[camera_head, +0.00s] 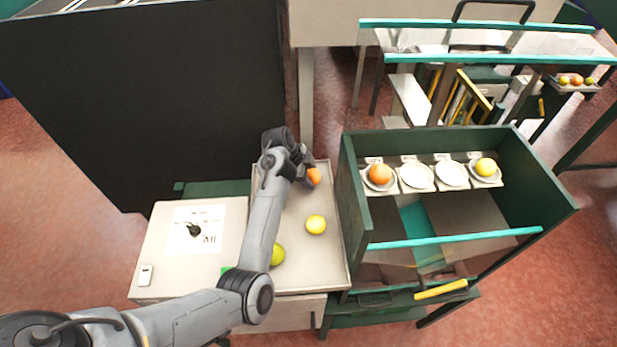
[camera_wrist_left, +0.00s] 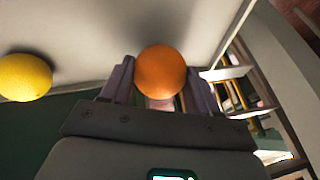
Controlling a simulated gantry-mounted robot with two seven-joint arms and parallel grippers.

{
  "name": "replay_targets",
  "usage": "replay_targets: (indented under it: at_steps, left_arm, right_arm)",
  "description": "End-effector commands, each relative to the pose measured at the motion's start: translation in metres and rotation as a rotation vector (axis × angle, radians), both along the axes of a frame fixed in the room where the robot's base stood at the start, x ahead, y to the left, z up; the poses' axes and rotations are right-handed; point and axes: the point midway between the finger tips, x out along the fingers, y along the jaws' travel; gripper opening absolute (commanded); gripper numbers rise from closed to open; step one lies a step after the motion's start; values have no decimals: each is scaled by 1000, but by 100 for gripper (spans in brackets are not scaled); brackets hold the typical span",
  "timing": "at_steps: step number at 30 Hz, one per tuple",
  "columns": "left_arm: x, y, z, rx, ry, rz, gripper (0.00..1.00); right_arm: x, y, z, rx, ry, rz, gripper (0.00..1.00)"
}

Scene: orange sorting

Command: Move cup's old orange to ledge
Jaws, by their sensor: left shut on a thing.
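My left gripper (camera_head: 308,172) is shut on an orange (camera_head: 313,176) at the far end of the pale tray (camera_head: 300,266). In the left wrist view the orange (camera_wrist_left: 160,72) sits between the two fingertips. Whether it touches the tray I cannot tell. The pale ledge (camera_head: 378,187) inside the green bin carries several white saucers. Another orange (camera_head: 380,173) is on its leftmost saucer, and a yellow fruit (camera_head: 485,167) is on its rightmost. The two middle saucers (camera_head: 417,176) look empty. I cannot make out a cup. My right gripper is out of view.
A yellow fruit (camera_head: 316,224) and a greenish-yellow fruit (camera_head: 277,254) lie on the tray, the latter partly behind my arm. The green bin (camera_head: 560,199) has high walls and a teal front bar (camera_head: 455,240). A black panel (camera_head: 150,95) stands behind at left.

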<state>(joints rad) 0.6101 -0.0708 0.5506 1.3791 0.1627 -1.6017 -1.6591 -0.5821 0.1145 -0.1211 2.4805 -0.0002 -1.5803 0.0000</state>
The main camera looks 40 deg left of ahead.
Motion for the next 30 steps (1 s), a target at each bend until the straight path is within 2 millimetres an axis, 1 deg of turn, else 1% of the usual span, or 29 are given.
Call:
replay_targets:
  at_steps: [1,4,14,18,19,21,24,30]
  left_arm:
    - [0,0,-6,-1,-1,0,28]
    - [0,0,-13,-1,0,1,28]
    - [0,0,-15,1,-2,1,28]
    - [0,0,-19,1,-2,0,28]
    - [0,0,-19,1,-2,0,62]
    - [0,0,-19,1,-2,0,72]
    - [0,0,-19,1,-2,1,86]
    - [0,0,-18,1,-2,1,86]
  right_arm:
    - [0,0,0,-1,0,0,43]
    - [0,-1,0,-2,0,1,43]
    - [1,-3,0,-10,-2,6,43]
    - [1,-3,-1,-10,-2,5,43]
    - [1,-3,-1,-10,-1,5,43]
    - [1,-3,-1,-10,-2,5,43]
    - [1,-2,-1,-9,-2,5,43]
    - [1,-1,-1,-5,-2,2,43]
